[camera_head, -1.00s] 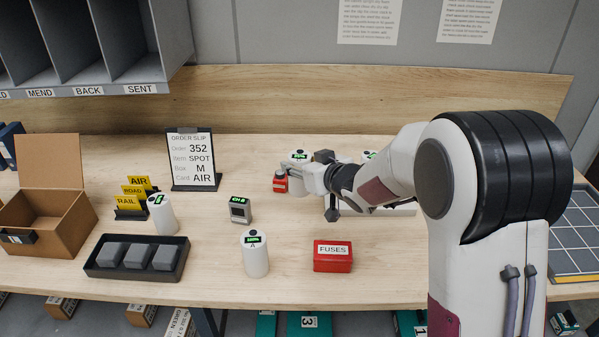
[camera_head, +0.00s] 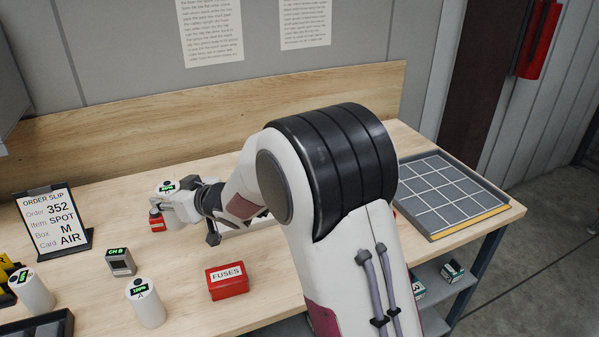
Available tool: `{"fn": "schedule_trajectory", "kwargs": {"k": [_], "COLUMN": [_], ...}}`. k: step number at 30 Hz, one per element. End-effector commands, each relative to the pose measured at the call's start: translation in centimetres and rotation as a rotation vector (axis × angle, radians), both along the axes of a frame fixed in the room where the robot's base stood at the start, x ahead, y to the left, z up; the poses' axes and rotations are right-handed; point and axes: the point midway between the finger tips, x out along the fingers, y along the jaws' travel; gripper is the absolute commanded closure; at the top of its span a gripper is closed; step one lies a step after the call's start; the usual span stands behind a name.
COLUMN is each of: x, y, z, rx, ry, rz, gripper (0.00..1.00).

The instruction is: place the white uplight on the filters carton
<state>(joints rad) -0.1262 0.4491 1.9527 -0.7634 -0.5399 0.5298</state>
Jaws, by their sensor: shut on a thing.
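Several white cylindrical lights with green displays stand on the bench. One white uplight (camera_head: 166,187) is at my gripper (camera_head: 180,206), which is shut on it near the back of the bench; the fingers and arm partly hide it. I cannot tell by a label which one is the uplight named. No carton labelled filters can be read in the current view.
A red FUSES box (camera_head: 228,281), a small grey device (camera_head: 121,262) and a small red container (camera_head: 157,221) are on the bench. An order slip stand (camera_head: 54,222) is at left. A gridded tray (camera_head: 436,190) lies at right. Small boxes (camera_head: 453,271) sit on the lower shelf.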

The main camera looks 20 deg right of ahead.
Motion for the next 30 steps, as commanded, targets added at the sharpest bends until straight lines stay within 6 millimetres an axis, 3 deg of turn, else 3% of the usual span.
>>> {"fn": "schedule_trajectory", "kwargs": {"k": [21,30], "x": [0.0,0.0], "y": [0.0,0.0], "z": [9.2,11.7], "rx": [0.000,0.000], "ry": [-0.008,-0.006], "rz": [0.002,0.002], "gripper": [1.00,1.00]}}
